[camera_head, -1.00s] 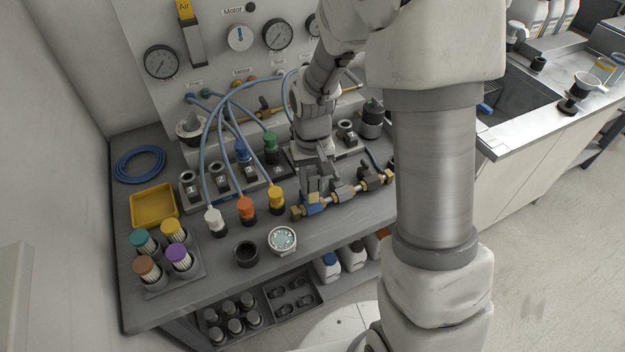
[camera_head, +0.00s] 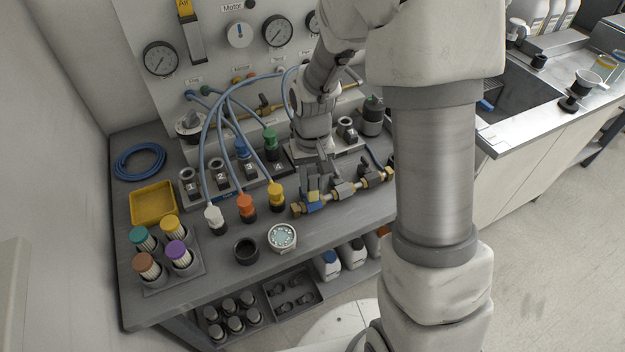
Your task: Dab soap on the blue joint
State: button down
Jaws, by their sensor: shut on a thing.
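The blue joint (camera_head: 314,207) is a blue band near the left end of a brass and grey pipe line lying along the bench front. My gripper (camera_head: 317,184) points down just above it. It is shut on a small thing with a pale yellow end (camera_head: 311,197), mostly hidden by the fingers. The yellow end is at the blue joint's upper side; I cannot tell whether they touch. No soap is clearly visible on the joint.
A white-rimmed round dish (camera_head: 282,238) and a black cup (camera_head: 246,251) stand at the bench front. White, orange and yellow hose connectors (camera_head: 246,207) stand left of the joint. A yellow tray (camera_head: 153,203) and a rack of colored-cap cartridges (camera_head: 190,270) are farther left.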

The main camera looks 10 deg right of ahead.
aim_at(312, 170)
jog(key=shift+f+b, duration=0.3)
jog(key=shift+f, duration=0.15)
dwell(1.1)
jog(key=shift+r, duration=0.1)
jog(key=shift+r+p, duration=2.7)
jog(key=shift+r, duration=0.75)
